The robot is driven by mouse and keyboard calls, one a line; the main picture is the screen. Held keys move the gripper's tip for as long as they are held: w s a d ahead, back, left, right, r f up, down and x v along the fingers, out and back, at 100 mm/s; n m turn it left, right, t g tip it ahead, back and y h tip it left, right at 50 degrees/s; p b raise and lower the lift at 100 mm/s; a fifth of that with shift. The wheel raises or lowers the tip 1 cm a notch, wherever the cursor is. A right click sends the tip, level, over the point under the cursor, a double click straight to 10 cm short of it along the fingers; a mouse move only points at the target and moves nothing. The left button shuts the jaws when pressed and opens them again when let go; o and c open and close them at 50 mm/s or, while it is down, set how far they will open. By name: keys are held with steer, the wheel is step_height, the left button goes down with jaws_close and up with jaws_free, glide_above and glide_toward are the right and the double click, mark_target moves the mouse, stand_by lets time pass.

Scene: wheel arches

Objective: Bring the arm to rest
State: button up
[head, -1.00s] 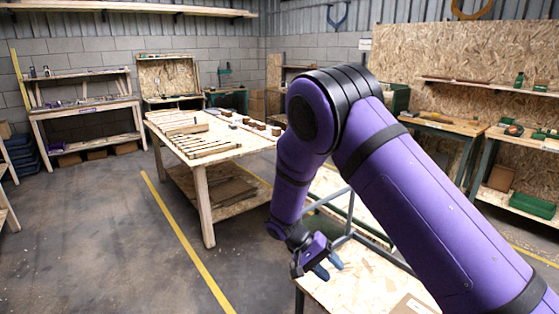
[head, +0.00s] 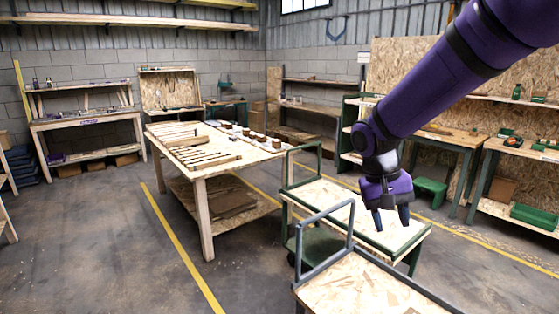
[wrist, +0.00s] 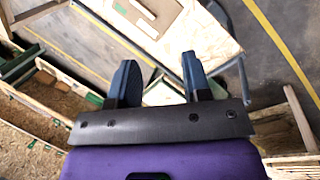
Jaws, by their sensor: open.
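My purple arm reaches in from the upper right of the head view, and my gripper (head: 391,218) hangs pointing down at its end. The two dark blue fingers are apart with nothing between them. In the head view the gripper appears in front of the green-framed cart (head: 345,205). In the wrist view the gripper (wrist: 158,85) shows both fingers spread and empty, with carts and floor below. Whether a finger touches anything cannot be made out, but no contact shows.
A grey-framed cart (head: 375,287) with a chipboard top stands at the front. A wooden table (head: 210,170) with slats and small blocks stands left of the carts. Workbenches (head: 440,137) line the right wall. Open floor (head: 110,250) with a yellow line lies at left.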

steer(key=s+d+r+t+y, duration=0.1)
steer(key=s+d+r+t, duration=0.1)
steer(key=s+r, duration=0.2)
steer(key=s+d+r+n+t+y, duration=0.1)
steer(key=s+d+r+t, duration=0.1)
steer(key=s, duration=0.7)
steer(key=s+d+r+t+y, duration=0.1)
steer(key=s+d+r+t, duration=0.2)
steer(key=s+r, duration=0.3)
steer(key=shift+s+d, duration=0.25)
steer(key=shift+s, duration=0.6)
